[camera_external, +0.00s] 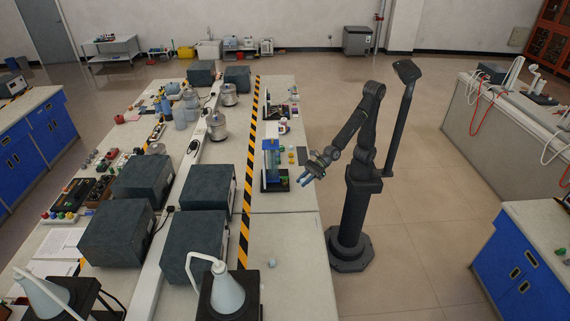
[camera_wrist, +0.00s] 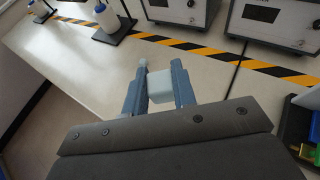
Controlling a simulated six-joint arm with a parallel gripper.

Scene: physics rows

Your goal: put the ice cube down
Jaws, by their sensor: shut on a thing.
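The ice cube (camera_wrist: 161,88) is a pale, whitish-blue block in the wrist view. My gripper (camera_wrist: 159,80) is shut on it, with a blue finger on each side. The pale table top (camera_wrist: 75,65) shows around and beyond the fingers. In the external view my gripper (camera_external: 306,178) is at the right edge of the long table (camera_external: 285,225), above the table's level. The cube is too small to make out there. How high the cube is above the table I cannot tell exactly.
A yellow-and-black striped strip (camera_external: 246,190) runs along the table. Dark grey boxes (camera_external: 195,245) stand left of it. A stand with a blue-green panel (camera_external: 271,160) is close to my gripper. A small pale ball (camera_external: 272,263) lies nearer the front. Bare table lies between.

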